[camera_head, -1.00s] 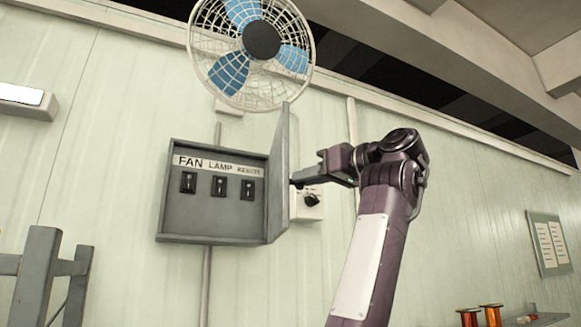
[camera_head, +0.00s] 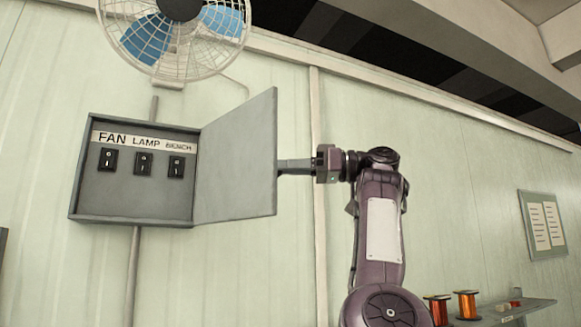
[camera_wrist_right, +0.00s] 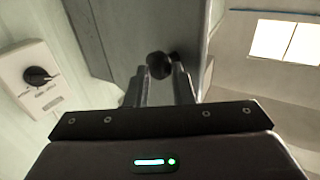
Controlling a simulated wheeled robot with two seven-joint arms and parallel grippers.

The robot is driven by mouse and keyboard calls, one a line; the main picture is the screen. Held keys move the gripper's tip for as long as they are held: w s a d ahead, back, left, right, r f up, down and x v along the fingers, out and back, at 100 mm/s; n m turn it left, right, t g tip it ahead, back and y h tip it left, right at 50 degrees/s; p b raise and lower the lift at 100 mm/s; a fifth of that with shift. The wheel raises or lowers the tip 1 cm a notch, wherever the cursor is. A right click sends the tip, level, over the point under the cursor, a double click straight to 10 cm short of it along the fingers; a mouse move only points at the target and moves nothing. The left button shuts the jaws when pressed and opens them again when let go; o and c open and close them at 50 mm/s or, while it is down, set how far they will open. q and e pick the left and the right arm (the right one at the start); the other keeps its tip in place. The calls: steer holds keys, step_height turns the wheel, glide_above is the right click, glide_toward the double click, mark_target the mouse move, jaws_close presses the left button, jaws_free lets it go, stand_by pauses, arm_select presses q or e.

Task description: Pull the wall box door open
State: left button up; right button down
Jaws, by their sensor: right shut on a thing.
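The grey wall box (camera_head: 130,200) hangs on the wall at the left in the head view, with three black switches under the labels FAN, LAMP and BENCH. Its door (camera_head: 240,160) stands open, hinged on the box's right side and swung out to the right. My right gripper (camera_head: 281,167) is at the door's free edge. In the right wrist view my right gripper (camera_wrist_right: 160,82) is shut on a round black knob (camera_wrist_right: 159,65) on the door (camera_wrist_right: 130,35). The knob is hidden behind the door in the head view. My left gripper is not in view.
A wall fan (camera_head: 178,30) hangs above the box. A white dial unit (camera_wrist_right: 38,78) is on the wall in the right wrist view. A shelf (camera_head: 510,309) with copper spools (camera_head: 467,305) is at lower right, below a notice board (camera_head: 543,224). A conduit (camera_head: 133,270) runs below the box.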

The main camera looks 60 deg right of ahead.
steer(key=shift+w+f, duration=0.1)
steer(key=shift+w, duration=0.2)
steer(key=shift+a, duration=0.25)
steer(key=c, duration=1.6)
jaws_free()
steer(key=shift+w, duration=0.1)
steer(key=o, duration=0.5)
steer(key=shift+w+a, duration=0.35)
steer(key=shift+w, duration=0.15)
steer(key=shift+s+d, duration=0.1)
